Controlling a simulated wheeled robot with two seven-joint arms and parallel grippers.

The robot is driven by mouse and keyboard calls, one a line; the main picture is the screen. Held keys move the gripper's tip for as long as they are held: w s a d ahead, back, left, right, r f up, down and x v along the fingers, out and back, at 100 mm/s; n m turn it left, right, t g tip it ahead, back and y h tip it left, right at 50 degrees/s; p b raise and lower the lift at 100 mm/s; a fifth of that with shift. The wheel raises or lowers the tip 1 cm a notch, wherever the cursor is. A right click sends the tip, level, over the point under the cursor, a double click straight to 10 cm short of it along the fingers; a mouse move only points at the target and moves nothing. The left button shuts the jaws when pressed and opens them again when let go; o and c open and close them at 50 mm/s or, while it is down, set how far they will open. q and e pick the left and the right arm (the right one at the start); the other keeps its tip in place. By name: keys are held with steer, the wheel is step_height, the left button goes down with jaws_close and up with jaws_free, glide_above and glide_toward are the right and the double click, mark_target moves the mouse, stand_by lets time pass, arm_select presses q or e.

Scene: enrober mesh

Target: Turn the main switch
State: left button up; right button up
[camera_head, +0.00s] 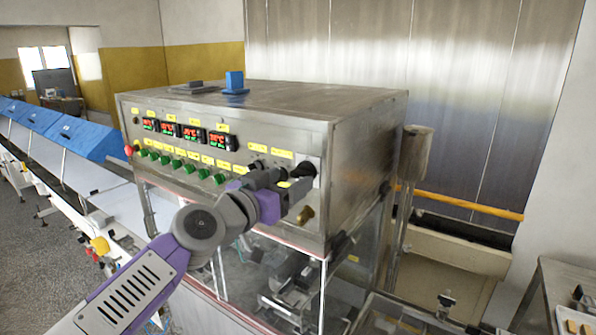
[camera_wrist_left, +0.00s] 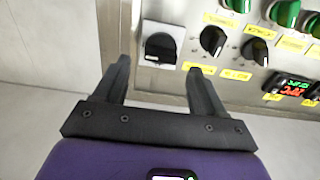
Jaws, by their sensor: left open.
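The main switch (camera_head: 306,169) is a black knob on a pale square plate at the right end of the control panel's face. It also shows in the left wrist view (camera_wrist_left: 160,46), beyond the fingertips and between their directions. My left gripper (camera_head: 290,179) is open, its dark fingers pointing at the panel close to the switch. In the left wrist view my left gripper (camera_wrist_left: 159,68) has an empty gap between its two fingers. I cannot tell whether a finger touches the switch. In the head view the gripper partly covers the panel around it. My right gripper is not in view.
Two black knobs (camera_wrist_left: 212,40) sit beside the switch. Green knobs (camera_head: 180,165) and red displays (camera_head: 190,132) line the metal control box (camera_head: 330,108). A blue block (camera_head: 234,82) stands on top.

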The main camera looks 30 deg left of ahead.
mark_target(298, 175)
arm_select(q)
steer(key=shift+w+d, duration=0.15)
steer(key=shift+w, duration=1.75)
steer(key=shift+f, duration=0.1)
steer(key=c, duration=1)
steer(key=shift+c, duration=0.2)
